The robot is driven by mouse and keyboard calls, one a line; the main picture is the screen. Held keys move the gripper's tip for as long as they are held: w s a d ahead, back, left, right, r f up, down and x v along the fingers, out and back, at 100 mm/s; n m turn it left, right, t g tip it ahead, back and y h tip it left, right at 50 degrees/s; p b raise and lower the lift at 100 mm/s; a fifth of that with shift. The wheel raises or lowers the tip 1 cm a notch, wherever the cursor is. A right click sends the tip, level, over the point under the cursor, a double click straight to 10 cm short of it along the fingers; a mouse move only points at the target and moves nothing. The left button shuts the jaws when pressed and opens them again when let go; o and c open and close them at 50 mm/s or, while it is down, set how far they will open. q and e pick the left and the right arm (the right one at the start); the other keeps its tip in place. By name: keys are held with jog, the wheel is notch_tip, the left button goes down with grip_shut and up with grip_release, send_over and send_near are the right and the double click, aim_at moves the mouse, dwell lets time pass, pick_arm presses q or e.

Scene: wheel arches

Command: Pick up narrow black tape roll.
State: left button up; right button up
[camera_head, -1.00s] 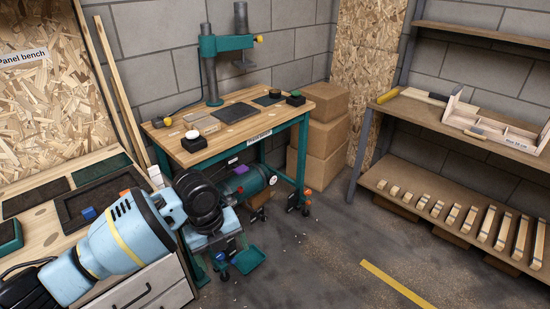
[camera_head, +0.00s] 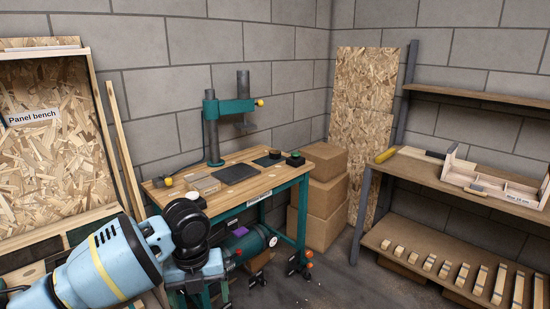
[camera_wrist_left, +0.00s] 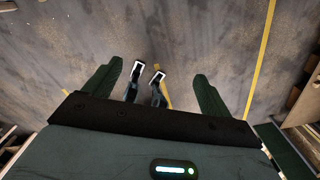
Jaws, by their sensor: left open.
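A white-topped round piece (camera_head: 199,203) shows at the bench's front left, mostly hidden by my left arm. I cannot make out a narrow black tape roll for certain. My left gripper (camera_wrist_left: 157,72) is open and empty in the left wrist view, its green fingers wide apart over the grey floor. In the head view my left arm stands in front of the bench's left part. My right gripper is out of view.
A teal drill stand (camera_head: 213,130) rises at the bench's back left. Dark flat pads (camera_head: 236,173) and a small box (camera_head: 203,184) lie on the bench. Cardboard boxes (camera_head: 320,197) stand beside it. A shelf (camera_head: 455,186) with wooden pieces is at the right.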

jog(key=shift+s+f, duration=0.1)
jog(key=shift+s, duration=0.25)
pick_arm(q)
jog(key=shift+c, duration=0.4)
